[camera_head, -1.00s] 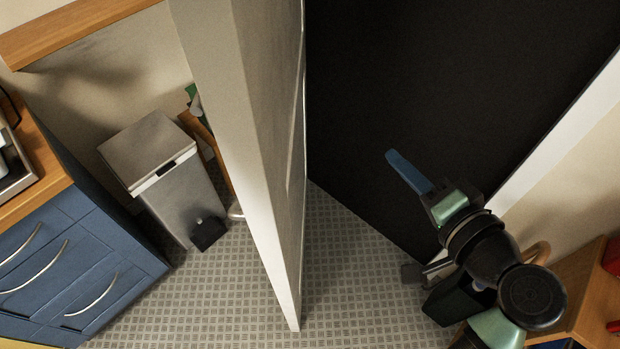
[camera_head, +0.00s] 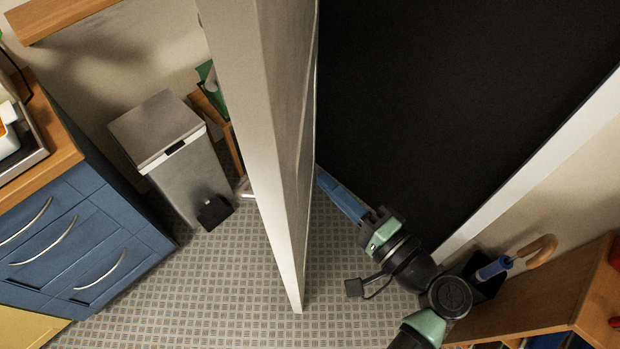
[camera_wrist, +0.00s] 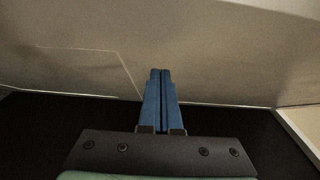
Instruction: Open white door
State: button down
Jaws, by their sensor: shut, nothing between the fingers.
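The white door (camera_head: 283,150) stands ajar in the middle of the head view, its edge toward me and a dark opening on its right. In the wrist view the pale door face (camera_wrist: 220,55) fills the upper part. My gripper (camera_head: 322,176) is shut and empty, its blue fingers side by side. The fingertips are at the right-hand face of the door; I cannot tell whether they touch it. The fingers also show in the wrist view (camera_wrist: 161,75), pointing at the door.
A steel pedal bin (camera_head: 170,150) stands left of the door, beside a blue drawer cabinet (camera_head: 75,240). A wooden shelf unit (camera_head: 535,290) and an umbrella handle (camera_head: 541,250) are at the lower right. Patterned floor (camera_head: 220,290) is clear before the door.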

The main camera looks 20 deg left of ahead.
aim_at(293, 172)
jog(key=shift+s+a+p, duration=0.25)
jog(key=shift+s+a, duration=0.1)
jog(key=shift+a, duration=0.45)
jog(key=shift+s+a+p, duration=0.2)
jog(key=shift+s+a, duration=0.15)
jog(key=shift+a, duration=0.45)
